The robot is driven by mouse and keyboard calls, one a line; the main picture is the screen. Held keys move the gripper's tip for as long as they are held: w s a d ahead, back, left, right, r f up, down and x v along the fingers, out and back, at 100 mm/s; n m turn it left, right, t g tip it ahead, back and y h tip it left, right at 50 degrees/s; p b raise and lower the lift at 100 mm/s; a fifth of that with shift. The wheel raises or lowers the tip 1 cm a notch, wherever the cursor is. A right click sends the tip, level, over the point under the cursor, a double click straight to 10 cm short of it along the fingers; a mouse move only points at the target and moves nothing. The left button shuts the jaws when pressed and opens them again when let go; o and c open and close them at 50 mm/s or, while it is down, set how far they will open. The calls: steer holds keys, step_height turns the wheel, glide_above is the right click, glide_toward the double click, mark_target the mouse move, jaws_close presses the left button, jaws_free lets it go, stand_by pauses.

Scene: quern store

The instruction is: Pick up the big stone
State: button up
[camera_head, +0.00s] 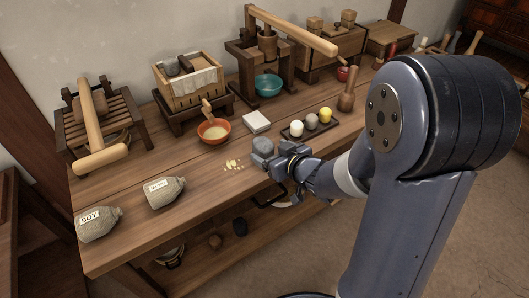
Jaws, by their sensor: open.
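A grey rounded stone (263,146) sits on the wooden table (205,172) near its front edge, and it looks like the big stone. My gripper (277,162) is right beside it, on its front right side. The gripper is open. I cannot tell whether its fingers touch the stone, as the fingertips are small and dark here. Part of the stone's lower right side is hidden by the gripper.
Yellow crumbs (234,165) lie left of the stone. A dark tray (328,128) with small white, grey and yellow pieces is behind right. A white block (257,122) and orange bowl (214,131) stand behind. Sacks marked SOY (98,224) and another (165,192) lie left.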

mark_target(263, 146)
steer(key=b+x, duration=0.1)
steer(key=x, duration=0.4)
steer(key=shift+w+f, duration=0.25)
steer(key=shift+w, duration=0.05)
steer(key=shift+r, duration=0.1)
steer(key=c, duration=1.5)
